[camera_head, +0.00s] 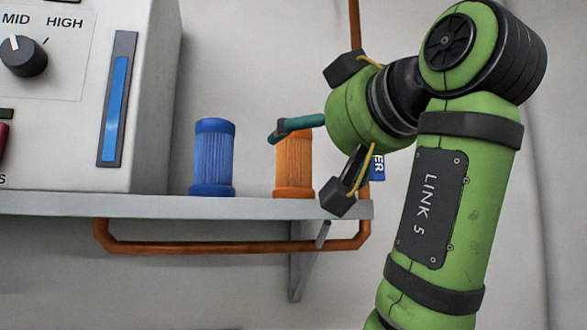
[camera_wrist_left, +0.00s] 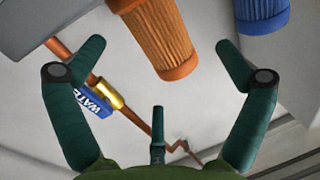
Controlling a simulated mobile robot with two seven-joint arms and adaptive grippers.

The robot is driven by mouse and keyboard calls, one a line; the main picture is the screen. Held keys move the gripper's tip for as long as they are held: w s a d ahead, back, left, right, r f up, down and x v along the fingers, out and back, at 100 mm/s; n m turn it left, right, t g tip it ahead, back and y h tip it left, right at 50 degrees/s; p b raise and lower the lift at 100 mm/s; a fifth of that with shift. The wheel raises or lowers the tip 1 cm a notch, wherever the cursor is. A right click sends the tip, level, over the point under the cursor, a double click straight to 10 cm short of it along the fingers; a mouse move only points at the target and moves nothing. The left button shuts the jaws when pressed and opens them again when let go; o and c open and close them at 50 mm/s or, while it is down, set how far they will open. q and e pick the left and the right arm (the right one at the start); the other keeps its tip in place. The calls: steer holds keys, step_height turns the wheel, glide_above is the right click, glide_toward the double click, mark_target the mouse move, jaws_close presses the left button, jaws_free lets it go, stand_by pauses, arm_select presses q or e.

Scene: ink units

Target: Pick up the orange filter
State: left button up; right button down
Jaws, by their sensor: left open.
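The orange filter (camera_head: 294,165) is a pleated cylinder standing upright on the grey shelf, near its right end. My left gripper (camera_head: 282,130) is at the filter's right, with a teal finger reaching across in front of the filter's upper part. In the left wrist view, the orange filter (camera_wrist_left: 157,38) shows in the upper middle, between the two side fingers of the spread, empty gripper (camera_wrist_left: 162,58); a third finger shows below. No finger visibly grips the filter. The filter's top is partly hidden by the finger in the head view. My right gripper is not in view.
A blue filter (camera_head: 214,157) stands left of the orange one, with a gap between. A grey control box (camera_head: 150,100) stands further left on the shelf (camera_head: 240,208). A copper pipe (camera_head: 230,247) runs below the shelf, and a blue label (camera_wrist_left: 96,98) hangs nearby.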

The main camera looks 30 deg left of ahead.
mark_target(309, 153)
arm_select(q)
steer(key=shift+p+x, duration=0.35)
steer(key=shift+x, duration=0.45)
steer(key=x, duration=0.1)
steer(key=p+x, duration=0.1)
steer(key=x, duration=0.1)
steer(key=shift+w+f, duration=0.15)
steer(key=shift+f, duration=0.2)
steer(key=shift+w+a+f, duration=0.2)
steer(key=shift+w+a, duration=0.05)
steer(key=shift+a, duration=0.15)
steer(key=shift+s+d, duration=0.15)
steer(key=shift+d+r, duration=0.1)
steer(key=c, duration=1.3)
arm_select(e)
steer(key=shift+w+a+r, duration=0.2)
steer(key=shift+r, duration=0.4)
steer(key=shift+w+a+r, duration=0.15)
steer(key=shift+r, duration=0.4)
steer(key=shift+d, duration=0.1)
